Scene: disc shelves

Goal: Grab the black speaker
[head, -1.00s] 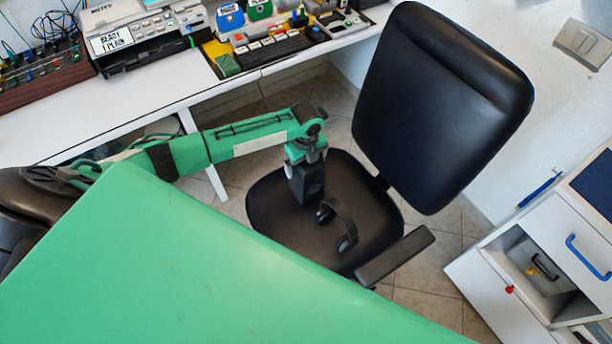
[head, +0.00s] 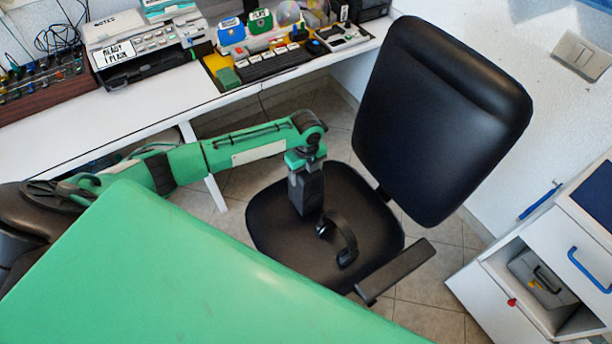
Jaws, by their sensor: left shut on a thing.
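The black speaker (head: 308,194) is a dark upright box over the seat of the black office chair (head: 275,222). My left gripper (head: 304,166) comes down from above and is shut on the speaker's top. The green arm and gripper hide part of the top. I cannot tell whether the speaker's lower end touches the seat or hangs just above it. My right gripper is not in view.
Black headphones (head: 347,240) lie on the seat beside the speaker. The chair's backrest (head: 440,120) and armrest (head: 395,270) stand to the right. A white desk (head: 95,130) with devices runs behind. A white drawer cabinet (head: 555,235) is at right.

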